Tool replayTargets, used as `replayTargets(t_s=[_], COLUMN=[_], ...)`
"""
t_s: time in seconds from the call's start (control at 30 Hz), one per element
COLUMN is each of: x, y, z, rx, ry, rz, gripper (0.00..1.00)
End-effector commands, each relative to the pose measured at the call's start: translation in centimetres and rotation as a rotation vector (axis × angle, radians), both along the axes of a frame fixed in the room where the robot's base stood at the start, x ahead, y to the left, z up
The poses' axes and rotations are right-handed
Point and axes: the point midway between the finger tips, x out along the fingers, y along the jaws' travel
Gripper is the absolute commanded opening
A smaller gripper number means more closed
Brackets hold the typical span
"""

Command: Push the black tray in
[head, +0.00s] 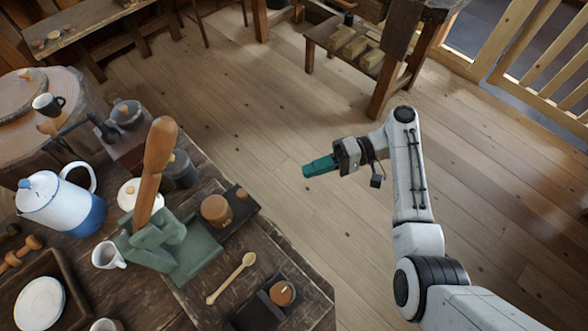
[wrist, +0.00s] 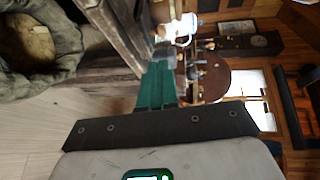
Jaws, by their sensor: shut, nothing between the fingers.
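A small black tray (head: 257,312) lies near the table's right edge at the bottom of the head view, with a round wooden-lidded piece on it. Another dark, flat base (head: 242,207) lies higher along the same edge, bearing a brown lidded jar (head: 216,210). My gripper (head: 306,171) has teal fingers and is shut and empty. It is out past the table edge, apart from both dark pieces. In the wrist view, the teal fingers (wrist: 156,84) are together with nothing between them. I cannot make out the black tray in the wrist view.
The wooden table (head: 205,296) is crowded: a green press (head: 185,250) with a tall wooden handle, a wooden spoon (head: 231,279), a blue-white pot (head: 62,203) and a cup (head: 108,256). A low bench (head: 345,50) stands at the back. Open floor lies around my gripper.

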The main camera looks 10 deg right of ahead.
Motion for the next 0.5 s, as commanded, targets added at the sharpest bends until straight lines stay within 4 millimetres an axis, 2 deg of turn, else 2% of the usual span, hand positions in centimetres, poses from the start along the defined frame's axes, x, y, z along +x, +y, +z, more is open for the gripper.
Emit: replayTargets(t_s=[0.17,0.27,0.5], x=[-0.2,-0.4,-1.0], y=[1.3,2.7,7.3], z=[0.1,-0.1,-0.7], rx=[0.017,0.016,0.014], ry=[0.019,0.019,0.017], rz=[0.01,0.01,0.009], gripper=[0.0,0.0,0.0])
